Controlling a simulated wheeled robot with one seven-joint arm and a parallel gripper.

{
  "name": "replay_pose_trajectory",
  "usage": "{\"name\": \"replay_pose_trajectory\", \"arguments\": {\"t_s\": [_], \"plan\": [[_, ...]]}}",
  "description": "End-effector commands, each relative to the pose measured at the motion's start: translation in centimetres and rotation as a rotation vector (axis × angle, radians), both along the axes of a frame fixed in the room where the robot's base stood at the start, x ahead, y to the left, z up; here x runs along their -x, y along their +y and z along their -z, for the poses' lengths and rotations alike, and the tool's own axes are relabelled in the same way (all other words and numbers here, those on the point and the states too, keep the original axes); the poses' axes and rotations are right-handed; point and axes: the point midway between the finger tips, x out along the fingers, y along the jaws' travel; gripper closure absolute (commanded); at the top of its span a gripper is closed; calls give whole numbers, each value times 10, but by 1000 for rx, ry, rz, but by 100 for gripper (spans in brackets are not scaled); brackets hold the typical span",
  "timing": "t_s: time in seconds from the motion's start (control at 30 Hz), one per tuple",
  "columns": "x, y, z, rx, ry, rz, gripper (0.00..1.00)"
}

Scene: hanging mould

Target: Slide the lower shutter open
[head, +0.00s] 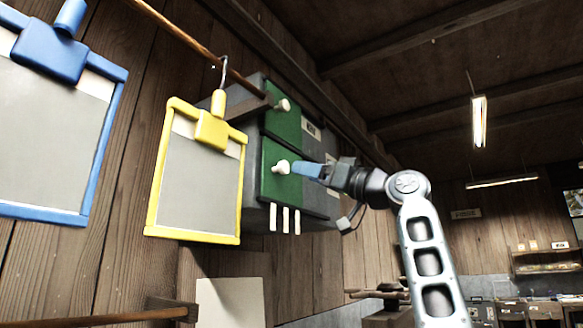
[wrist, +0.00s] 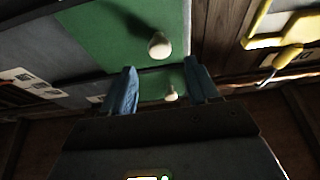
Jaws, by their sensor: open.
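The lower shutter (head: 276,186) is a green panel on a grey wall cabinet, with a cream knob (head: 281,167) on its face. My gripper (head: 298,170) is at the right of this knob, its blue fingers pointing left towards it. In the wrist view the fingers (wrist: 160,68) are spread, with the lower shutter's knob (wrist: 159,45) just ahead, in line with the gap. I cannot tell whether they touch it. The upper shutter (head: 284,122), also green, has its own knob (head: 283,105), which shows farther off in the wrist view (wrist: 171,95).
A yellow clipboard-like frame (head: 240,190) hangs from a hook on a wooden rod (head: 178,32), close left of the cabinet. A blue frame (head: 95,150) hangs farther left. Several white strips (head: 285,220) hang below the lower shutter.

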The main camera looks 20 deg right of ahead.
Motion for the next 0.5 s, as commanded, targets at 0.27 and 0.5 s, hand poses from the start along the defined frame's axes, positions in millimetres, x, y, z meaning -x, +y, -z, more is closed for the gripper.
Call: {"name": "replay_pose_trajectory", "arguments": {"t_s": [0.27, 0.5], "plan": [[-32, 23, -19, -1, 2, -1, 40], [-44, 32, -23, -1, 1, 1, 40]]}}
